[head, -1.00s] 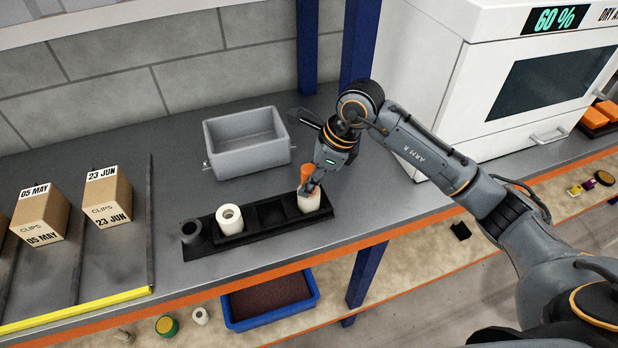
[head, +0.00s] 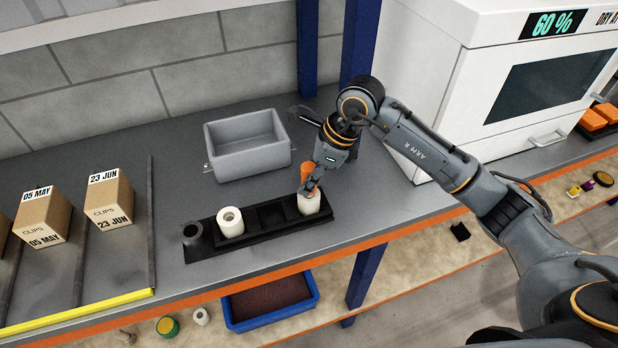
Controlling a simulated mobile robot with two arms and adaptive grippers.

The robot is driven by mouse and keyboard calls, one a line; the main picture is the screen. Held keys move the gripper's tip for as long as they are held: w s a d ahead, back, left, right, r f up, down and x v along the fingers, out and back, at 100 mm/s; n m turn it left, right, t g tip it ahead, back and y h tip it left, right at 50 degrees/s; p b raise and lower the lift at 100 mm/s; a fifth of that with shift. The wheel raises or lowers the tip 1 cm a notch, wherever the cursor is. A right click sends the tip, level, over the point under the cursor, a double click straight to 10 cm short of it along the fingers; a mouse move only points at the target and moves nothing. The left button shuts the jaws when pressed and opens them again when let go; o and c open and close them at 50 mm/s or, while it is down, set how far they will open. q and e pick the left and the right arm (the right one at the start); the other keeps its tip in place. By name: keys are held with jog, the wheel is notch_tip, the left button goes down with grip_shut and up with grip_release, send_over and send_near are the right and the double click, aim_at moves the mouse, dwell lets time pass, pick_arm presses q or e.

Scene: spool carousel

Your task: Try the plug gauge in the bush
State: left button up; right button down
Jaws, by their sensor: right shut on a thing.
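The plug gauge (head: 308,169) shows as an orange handle above the right end of a black rack (head: 270,232). My right gripper (head: 309,187) is shut on it from above. A white bush (head: 309,205) sits in the rack's right-end slot, directly below the gripper. My left gripper is not in view.
A dark hollow cylinder (head: 192,235) stands at the rack's left end. A grey bin (head: 248,165) is behind the rack. Clips cartons (head: 107,201) are on the left, a white cabinet (head: 470,120) at right. A blue upright (head: 361,45) rises behind my right arm.

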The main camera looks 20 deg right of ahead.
jog(key=shift+r+p, duration=2.7)
jog(key=shift+r, duration=2.55)
jog(key=shift+f, duration=0.1)
